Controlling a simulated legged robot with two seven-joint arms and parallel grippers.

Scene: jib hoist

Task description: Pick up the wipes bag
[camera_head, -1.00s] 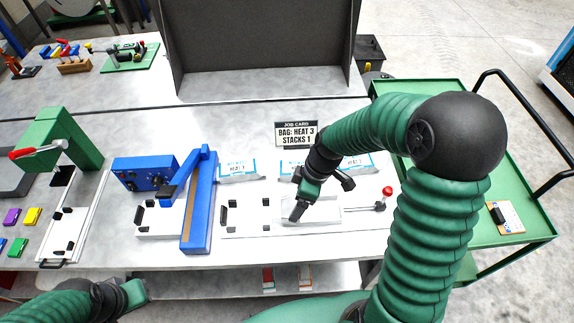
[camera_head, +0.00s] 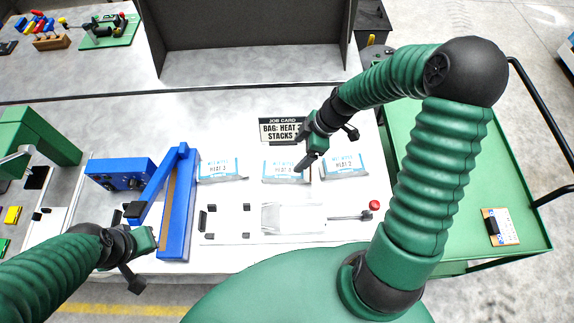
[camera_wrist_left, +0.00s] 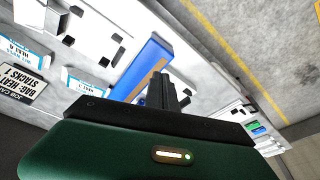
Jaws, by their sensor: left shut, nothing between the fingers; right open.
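Three white-and-blue wipes bags lie in a row on the bench: a left bag (camera_head: 221,170), a middle bag (camera_head: 284,171) and a right bag (camera_head: 343,167). Their small heat numbers are hard to read. My right gripper (camera_head: 305,165) is open, with its dark fingers over the right part of the middle bag; I cannot tell whether they touch it. My left gripper (camera_head: 146,240) is low at the left, in front of the blue sealer (camera_head: 177,215). In the left wrist view its fingers (camera_wrist_left: 163,90) are shut and empty.
The job card (camera_head: 283,130) stands behind the middle bag and reads "BAG: HEAT", "STACKS". A white fixture (camera_head: 293,218) and a red-knobbed lever (camera_head: 374,205) are in front of the bags. A green cart (camera_head: 508,200) stands at the right.

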